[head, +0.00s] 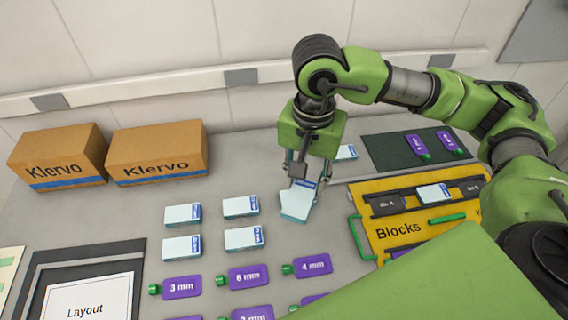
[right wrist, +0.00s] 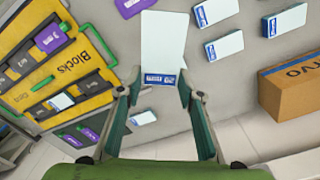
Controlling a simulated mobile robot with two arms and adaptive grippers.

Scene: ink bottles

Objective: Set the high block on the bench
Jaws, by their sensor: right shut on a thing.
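My right gripper (head: 300,176) is shut on a white and blue block (head: 296,203), pointing down over the bench (head: 335,235). In the right wrist view the held block (right wrist: 164,42) sticks out past the fingertips (right wrist: 160,86), its blue label end between them. I cannot tell whether its lower end touches the bench. Several similar blocks (head: 241,206) lie on the bench to its left, and one (head: 346,152) lies behind it to the right. My left gripper is not in view.
A yellow Blocks tray (head: 398,229) with one block (head: 434,193) in it stands to the right. Purple labelled bottles (head: 248,276) lie in front. A dark mat (head: 385,150) with purple bottles is at back right. Two Klervo boxes (head: 157,151) stand at back left.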

